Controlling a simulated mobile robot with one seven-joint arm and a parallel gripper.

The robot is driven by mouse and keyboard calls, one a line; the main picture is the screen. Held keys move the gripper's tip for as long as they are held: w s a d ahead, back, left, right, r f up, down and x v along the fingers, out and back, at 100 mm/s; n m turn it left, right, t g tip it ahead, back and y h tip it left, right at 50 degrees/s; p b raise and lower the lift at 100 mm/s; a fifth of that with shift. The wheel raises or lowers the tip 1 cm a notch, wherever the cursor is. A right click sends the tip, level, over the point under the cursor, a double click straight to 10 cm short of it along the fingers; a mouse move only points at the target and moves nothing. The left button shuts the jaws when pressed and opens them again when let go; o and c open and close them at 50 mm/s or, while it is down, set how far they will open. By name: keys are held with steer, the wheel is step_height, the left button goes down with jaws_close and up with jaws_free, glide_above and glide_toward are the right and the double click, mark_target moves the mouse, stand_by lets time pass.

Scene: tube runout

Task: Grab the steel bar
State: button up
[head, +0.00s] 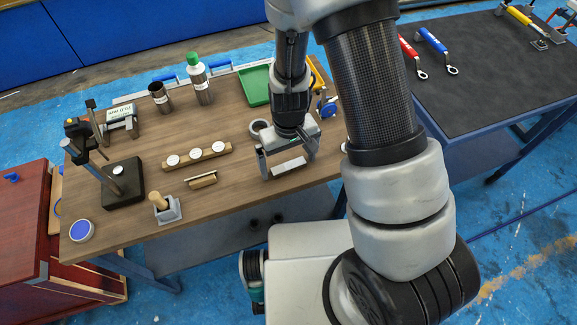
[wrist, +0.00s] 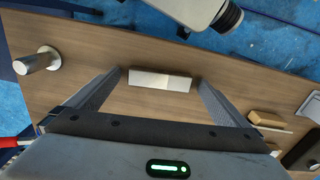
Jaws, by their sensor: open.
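The steel bar is a pale, plain rectangular block lying on the wooden workbench near its front edge. It shows in the head view (head: 289,166) just below my gripper (head: 287,157), and in the wrist view (wrist: 160,79) at the middle. In the wrist view my gripper (wrist: 160,82) is open, with one finger to each side of the bar and a narrow gap at both ends. The fingers point down at the bench. I cannot tell whether the fingertips are level with the bar or still above it.
On the workbench (head: 235,130), a wooden block (head: 202,180), a strip with white discs (head: 197,155) and a dial stand (head: 124,183) lie to the left. A metal cylinder (wrist: 40,60) stands to one side. A green tray (head: 256,86) and bottle (head: 200,80) are behind.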

steer(key=c, duration=1.5)
steer(key=shift+r, duration=0.15)
